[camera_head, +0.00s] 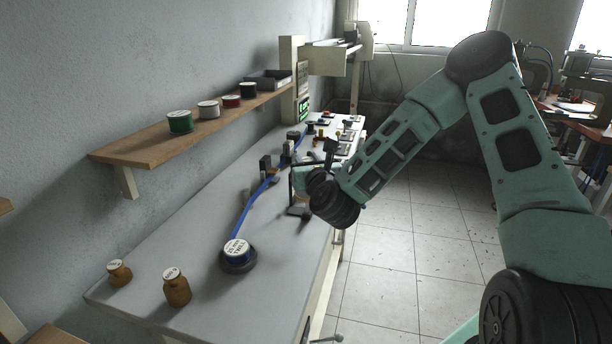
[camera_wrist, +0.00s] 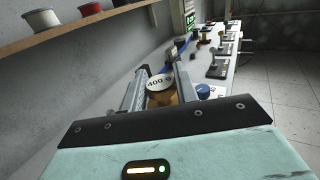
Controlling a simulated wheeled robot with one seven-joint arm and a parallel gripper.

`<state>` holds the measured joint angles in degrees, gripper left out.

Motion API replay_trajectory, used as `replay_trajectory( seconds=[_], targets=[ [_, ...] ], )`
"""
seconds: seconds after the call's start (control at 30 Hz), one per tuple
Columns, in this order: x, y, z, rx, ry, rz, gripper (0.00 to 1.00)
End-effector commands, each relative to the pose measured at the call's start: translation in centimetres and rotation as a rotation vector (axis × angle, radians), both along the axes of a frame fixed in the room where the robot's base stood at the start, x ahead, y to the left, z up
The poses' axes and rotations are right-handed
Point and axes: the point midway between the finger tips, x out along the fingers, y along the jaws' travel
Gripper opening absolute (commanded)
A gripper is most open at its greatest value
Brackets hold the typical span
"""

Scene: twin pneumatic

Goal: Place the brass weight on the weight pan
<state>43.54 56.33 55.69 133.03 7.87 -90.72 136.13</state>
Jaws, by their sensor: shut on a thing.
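My gripper (camera_wrist: 161,80) is shut on a brass weight (camera_wrist: 163,98) with a round white "400 g" label on top. One finger is on each side of the weight. In the head view my gripper (camera_head: 301,178) is over the right part of the long grey table, and the held weight cannot be made out. Two other brass weights with white tops, a smaller one (camera_head: 119,273) and a larger one (camera_head: 176,289), stand on the table's near left end. I cannot tell which thing is the weight pan.
Small devices crowd the table's far end. A wooden wall shelf (camera_head: 150,146) holds several spools. The tiled floor at right is clear.

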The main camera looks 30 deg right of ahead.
Motion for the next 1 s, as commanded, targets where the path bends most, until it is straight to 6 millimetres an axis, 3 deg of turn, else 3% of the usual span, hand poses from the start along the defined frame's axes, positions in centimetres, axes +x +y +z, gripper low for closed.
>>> replay_trajectory(
  seconds=[0.33,0.73,0.77,0.8,0.83,1.0],
  targets=[
    [0.0,0.1,-3.6,-0.001,-0.002,0.002,0.0],
    [0.0,0.1,-4.3,0.0,-0.004,0.002,0.0],
    [0.0,0.1,-4.3,-0.001,-0.002,0.002,0.35],
    [0.0,0.1,-4.2,-0.001,-0.002,0.002,0.46],
    [0.0,0.1,-4.2,-0.001,-0.002,0.002,0.52],
    [0.0,0.1,-4.2,-0.001,-0.002,0.002,0.52]
  ],
)
